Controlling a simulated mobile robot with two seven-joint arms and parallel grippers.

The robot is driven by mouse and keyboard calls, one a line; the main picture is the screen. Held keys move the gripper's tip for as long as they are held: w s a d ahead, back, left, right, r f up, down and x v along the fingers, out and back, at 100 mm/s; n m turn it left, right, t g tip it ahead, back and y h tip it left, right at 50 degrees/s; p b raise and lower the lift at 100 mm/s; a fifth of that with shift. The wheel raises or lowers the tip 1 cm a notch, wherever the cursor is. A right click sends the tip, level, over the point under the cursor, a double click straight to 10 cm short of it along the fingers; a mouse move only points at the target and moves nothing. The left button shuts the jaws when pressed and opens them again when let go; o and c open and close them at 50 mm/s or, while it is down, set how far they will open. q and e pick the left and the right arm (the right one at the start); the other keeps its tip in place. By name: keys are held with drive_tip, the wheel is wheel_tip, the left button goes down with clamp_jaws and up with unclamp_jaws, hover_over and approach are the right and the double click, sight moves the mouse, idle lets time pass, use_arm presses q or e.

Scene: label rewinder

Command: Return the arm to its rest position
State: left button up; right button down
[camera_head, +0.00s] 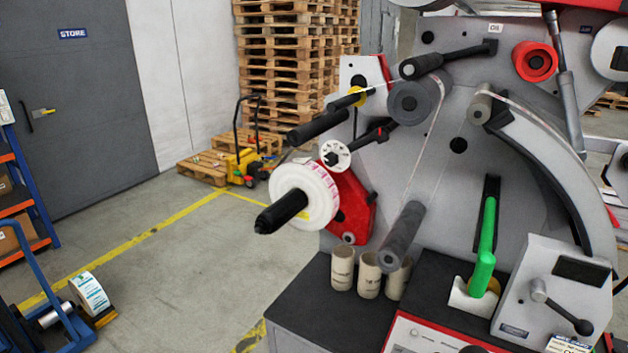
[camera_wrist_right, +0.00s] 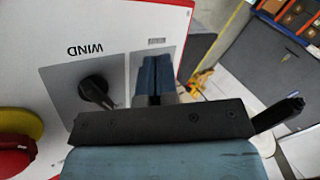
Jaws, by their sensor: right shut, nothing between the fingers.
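My right gripper (camera_wrist_right: 156,77) shows in the right wrist view, its two blue fingers together with nothing between them. It is over or in front of a white control panel (camera_wrist_right: 60,30) with a red edge. A black knob (camera_wrist_right: 97,90) on a grey plate labelled WIND, upside down in this view, lies to the left of the fingers. I cannot tell whether the fingers touch the panel. Neither gripper shows in the head view, and my left gripper is not in sight. The label rewinder (camera_head: 440,160) fills the right of the head view, with a white label roll (camera_head: 305,195) on its spindle.
A red and yellow button (camera_wrist_right: 18,145) is at the left of the wrist view. Several cardboard cores (camera_head: 343,268) stand on the rewinder's dark ledge. A green handle (camera_head: 486,240) rises at the right. A blue trolley (camera_head: 45,310) stands lower left; open floor lies between.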

drive_tip(key=s+a+f+n+t+h, duration=0.1)
drive_tip(key=s+a+f+t, duration=0.15)
drive_tip(key=s, duration=0.45)
drive_tip(key=s+a+f+n+t+h, duration=0.1)
drive_tip(key=s+a+t, duration=0.1)
drive_tip(key=s+a, duration=0.35)
drive_tip(key=s+d+r+n+t+h, duration=0.1)
drive_tip(key=s+d+r+t, duration=0.1)
drive_tip(key=s, duration=0.8)
wheel_tip(320, 180, up, 2)
drive_tip(key=shift+s+r+t+h, duration=0.1)
drive_tip(key=shift+s+t+h, duration=0.25)
drive_tip(key=shift+t, duration=0.3)
drive_tip(key=shift+w+d, duration=0.1)
drive_tip(key=shift+d, duration=0.05)
